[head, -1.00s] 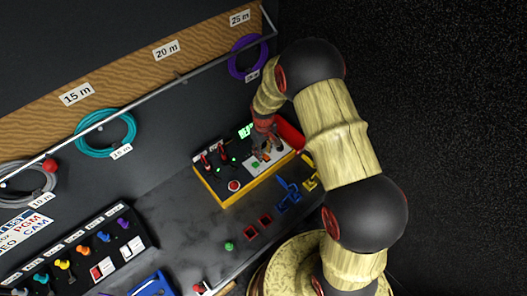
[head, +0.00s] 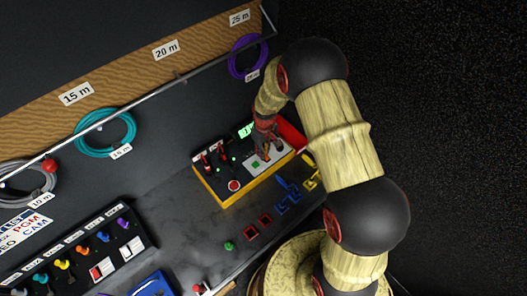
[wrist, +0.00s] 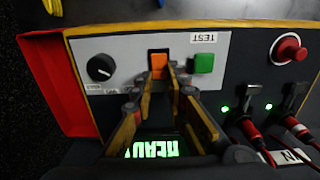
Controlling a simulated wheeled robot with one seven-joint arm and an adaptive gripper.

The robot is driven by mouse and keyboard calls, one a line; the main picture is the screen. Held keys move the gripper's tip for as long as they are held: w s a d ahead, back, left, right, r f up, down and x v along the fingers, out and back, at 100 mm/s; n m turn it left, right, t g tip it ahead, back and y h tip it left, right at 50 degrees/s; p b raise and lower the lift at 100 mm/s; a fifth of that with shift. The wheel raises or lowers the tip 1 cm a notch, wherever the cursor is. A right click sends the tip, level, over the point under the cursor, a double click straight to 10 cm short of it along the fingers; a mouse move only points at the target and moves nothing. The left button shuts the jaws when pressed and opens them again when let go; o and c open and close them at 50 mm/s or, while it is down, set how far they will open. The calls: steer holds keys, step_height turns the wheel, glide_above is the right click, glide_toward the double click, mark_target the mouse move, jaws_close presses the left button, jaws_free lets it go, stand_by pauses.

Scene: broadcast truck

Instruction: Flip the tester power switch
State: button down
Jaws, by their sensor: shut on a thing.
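The tester (head: 228,198) is a yellow-edged box with a dark and light-grey top on the bench. In the wrist view its panel carries an orange switch (wrist: 158,61), a green button (wrist: 203,63) by a TEST label, and a black knob (wrist: 101,68). My gripper (wrist: 164,75) is over the panel with its fingertips closed together at the orange switch, partly covering it. In the head view my gripper (head: 265,147) hides part of the panel. The switch's own label and exact tilt cannot be made out.
A red round button (wrist: 288,49) and plugged red leads (wrist: 256,135) sit right of the switch in the wrist view. A lit green display (wrist: 152,148) is below my fingers. Blue clips (head: 288,190) lie beside the tester. The bench's middle (head: 180,195) is clear.

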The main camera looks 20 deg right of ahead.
steer(key=shift+s+d+f+t+y+b, duration=0.15)
steer(key=shift+s+t+y+b, duration=0.2)
steer(key=shift+t+b, duration=1)
steer(key=b, duration=0.3)
steer(key=shift+y+b, duration=0.25)
steer(key=shift+b, duration=0.9)
steer(key=shift+s+r+t+b, duration=0.1)
steer(key=shift+r+t+b, duration=0.2)
steer(key=shift+b, duration=0.6)
steer(key=c, duration=1.8)
jaws_free()
steer(key=shift+o, duration=0.2)
steer(key=v, duration=1.2)
steer(key=shift+d, duration=0.2)
